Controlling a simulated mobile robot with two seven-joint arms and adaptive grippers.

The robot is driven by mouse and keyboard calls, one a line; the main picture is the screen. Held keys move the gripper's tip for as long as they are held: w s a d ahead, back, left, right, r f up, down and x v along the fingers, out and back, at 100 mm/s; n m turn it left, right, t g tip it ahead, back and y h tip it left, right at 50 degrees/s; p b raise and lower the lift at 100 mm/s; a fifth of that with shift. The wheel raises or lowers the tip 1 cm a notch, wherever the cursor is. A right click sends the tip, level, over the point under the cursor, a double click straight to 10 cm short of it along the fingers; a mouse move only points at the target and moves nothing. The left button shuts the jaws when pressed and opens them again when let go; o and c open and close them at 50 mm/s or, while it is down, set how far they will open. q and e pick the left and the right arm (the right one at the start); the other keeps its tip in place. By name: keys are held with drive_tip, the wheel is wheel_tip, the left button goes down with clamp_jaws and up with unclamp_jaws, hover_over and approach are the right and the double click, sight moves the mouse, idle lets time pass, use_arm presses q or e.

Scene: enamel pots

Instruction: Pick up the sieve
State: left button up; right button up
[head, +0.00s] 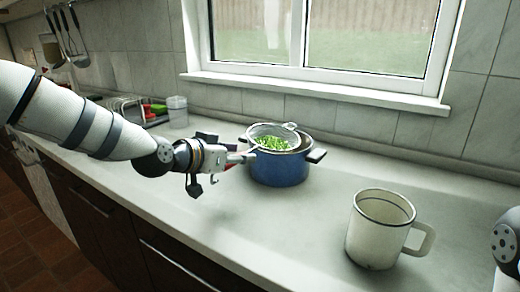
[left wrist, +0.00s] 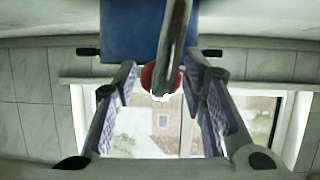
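The sieve (head: 272,131), a mesh bowl with green bits in it, rests on top of the blue pot (head: 280,168). Its handle points left toward my left gripper (head: 228,157), which is beside the pot. In the left wrist view, the sieve's metal handle (left wrist: 178,35), with a red part near its end, runs down between the fingers of my left gripper (left wrist: 160,80). The purple finger pads stand apart, with gaps on both sides of the handle. The blue pot (left wrist: 128,30) shows behind it. My right gripper is out of view.
A white enamel mug (head: 378,230) stands on the counter (head: 250,225) at the right front. A dish rack (head: 130,112) and a clear container (head: 177,111) stand at the back left. The window sill (head: 320,90) is behind the pot.

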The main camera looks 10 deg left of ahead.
use_arm(q)
drive_tip(key=shift+w+d+f, duration=0.3)
drive_tip(key=shift+w+f, duration=0.25)
drive_tip(key=shift+w, duration=0.1)
drive_tip(key=shift+r, duration=0.15)
drive_tip(key=shift+c, duration=0.8)
clamp_jaws()
